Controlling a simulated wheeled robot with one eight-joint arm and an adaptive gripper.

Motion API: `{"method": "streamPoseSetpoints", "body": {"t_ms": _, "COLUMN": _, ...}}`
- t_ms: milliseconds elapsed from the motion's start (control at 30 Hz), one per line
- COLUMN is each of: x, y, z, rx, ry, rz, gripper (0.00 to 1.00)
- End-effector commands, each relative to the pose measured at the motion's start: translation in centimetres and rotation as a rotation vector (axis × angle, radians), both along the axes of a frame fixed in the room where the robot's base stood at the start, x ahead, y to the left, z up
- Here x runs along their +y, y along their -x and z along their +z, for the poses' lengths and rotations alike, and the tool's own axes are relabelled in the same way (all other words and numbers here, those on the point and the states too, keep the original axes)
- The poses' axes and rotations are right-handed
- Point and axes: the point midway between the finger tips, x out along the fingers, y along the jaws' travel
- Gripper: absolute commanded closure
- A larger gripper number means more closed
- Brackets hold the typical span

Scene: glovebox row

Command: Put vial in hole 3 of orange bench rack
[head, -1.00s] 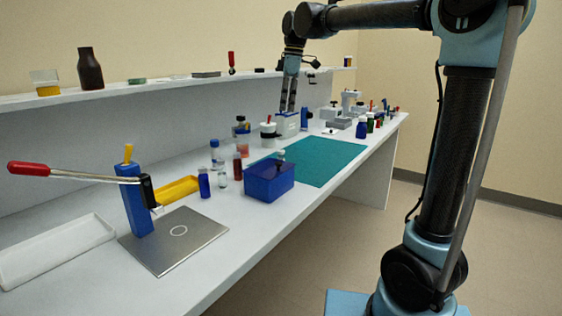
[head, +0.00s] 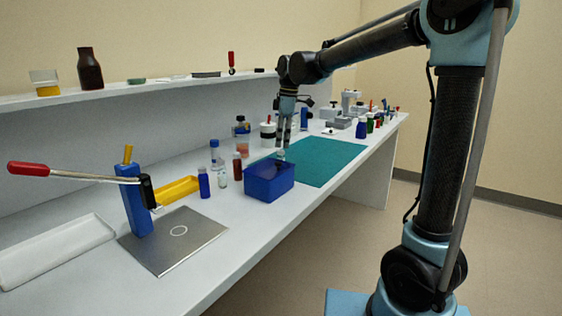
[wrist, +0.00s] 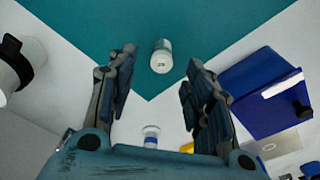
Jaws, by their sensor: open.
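A small whitish vial (wrist: 161,57) stands at the near corner of the teal mat in the wrist view, between and beyond my fingertips. Its pale top (head: 281,153) shows just above the blue box in the head view, its lower part hidden. My gripper (head: 283,145) is open and empty, pointing down above the vial. In the wrist view my gripper (wrist: 156,72) has its two fingers spread to either side, apart from the vial. I cannot pick out the orange bench rack or its hole 3 in either view.
A blue box (head: 269,182) stands close beside the vial, on the aisle side. A white jar with black bands (wrist: 22,62) stands on the other side. Small bottles (head: 204,183), a yellow tray (head: 178,190) and a lever press (head: 137,207) are nearer. The teal mat (head: 325,160) is mostly clear.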

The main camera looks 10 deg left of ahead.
Motion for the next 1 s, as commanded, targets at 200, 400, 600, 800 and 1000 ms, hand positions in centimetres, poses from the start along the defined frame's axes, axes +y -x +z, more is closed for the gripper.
{"method": "streamPoseSetpoints", "body": {"t_ms": 200, "x": 0.4, "y": 0.1, "z": -3.0, "rx": 0.0, "ry": 0.0, "rz": 0.0, "gripper": 0.53}}
{"method": "streamPoseSetpoints", "body": {"t_ms": 400, "x": 0.5, "y": 0.2, "z": -3.9, "rx": 0.0, "ry": 0.0, "rz": 0.0, "gripper": 0.53}}
{"method": "streamPoseSetpoints", "body": {"t_ms": 600, "x": 0.5, "y": 0.2, "z": -3.8, "rx": 0.0, "ry": 0.0, "rz": 0.0, "gripper": 0.6}}
{"method": "streamPoseSetpoints", "body": {"t_ms": 800, "x": 0.5, "y": 0.2, "z": -3.8, "rx": 0.0, "ry": 0.0, "rz": 0.0, "gripper": 0.97}}
{"method": "streamPoseSetpoints", "body": {"t_ms": 1000, "x": 0.5, "y": 0.2, "z": -3.8, "rx": 0.0, "ry": 0.0, "rz": 0.0, "gripper": 1.0}}
